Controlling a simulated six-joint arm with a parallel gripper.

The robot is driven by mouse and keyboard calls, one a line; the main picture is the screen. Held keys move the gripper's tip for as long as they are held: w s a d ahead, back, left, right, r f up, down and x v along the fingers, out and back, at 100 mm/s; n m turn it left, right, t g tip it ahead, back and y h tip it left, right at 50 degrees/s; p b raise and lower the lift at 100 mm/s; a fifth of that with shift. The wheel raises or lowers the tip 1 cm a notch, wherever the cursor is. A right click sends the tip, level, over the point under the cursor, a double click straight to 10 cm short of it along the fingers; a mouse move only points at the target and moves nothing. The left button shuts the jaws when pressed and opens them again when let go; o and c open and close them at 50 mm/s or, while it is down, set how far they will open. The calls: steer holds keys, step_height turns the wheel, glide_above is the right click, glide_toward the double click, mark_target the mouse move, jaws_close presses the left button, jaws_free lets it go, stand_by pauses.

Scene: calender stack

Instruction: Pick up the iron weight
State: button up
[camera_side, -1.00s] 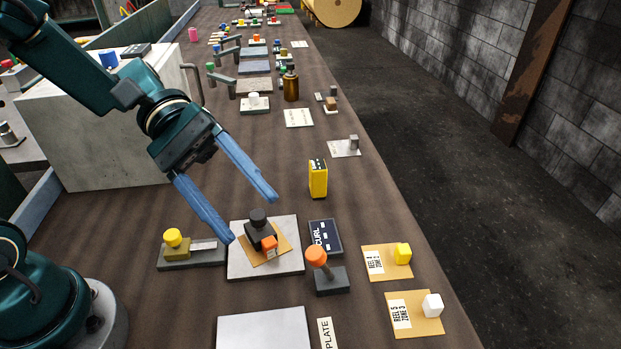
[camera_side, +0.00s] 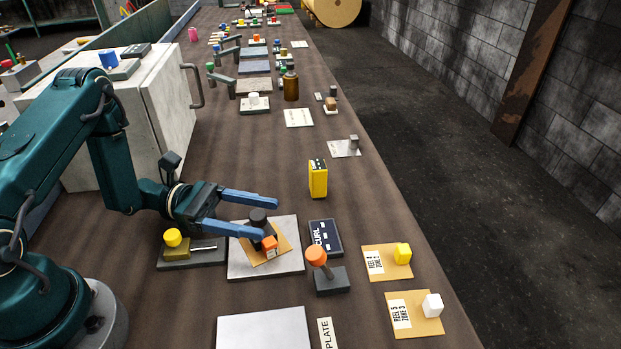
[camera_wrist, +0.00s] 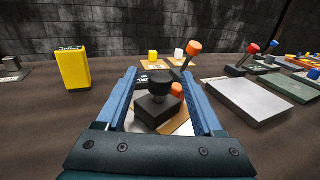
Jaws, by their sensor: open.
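The iron weight (camera_side: 257,219) is a dark block with a black round knob. It stands on a tan sheet (camera_side: 281,246) on a light grey plate (camera_side: 262,267), beside a small orange block (camera_side: 269,243). My gripper (camera_side: 272,219) has two long blue fingers, level and open, pointing right, one on each side of the weight's knob. In the wrist view the weight (camera_wrist: 156,108) stands between the open fingers, with gaps to both. The orange block (camera_wrist: 177,90) shows just behind it. The weight's lower part is partly hidden in the side view.
A yellow-knobbed block (camera_side: 174,239) sits left of the plate. An orange-knobbed lever (camera_side: 318,256) and a dark CURL display (camera_side: 325,238) stand close on the right. A yellow gauge box (camera_side: 318,179) is behind. Tan cards (camera_side: 377,273) lie further right. An empty plate (camera_side: 262,331) lies in front.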

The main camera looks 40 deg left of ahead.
steer(key=shift+x, duration=1.95)
jaws_close()
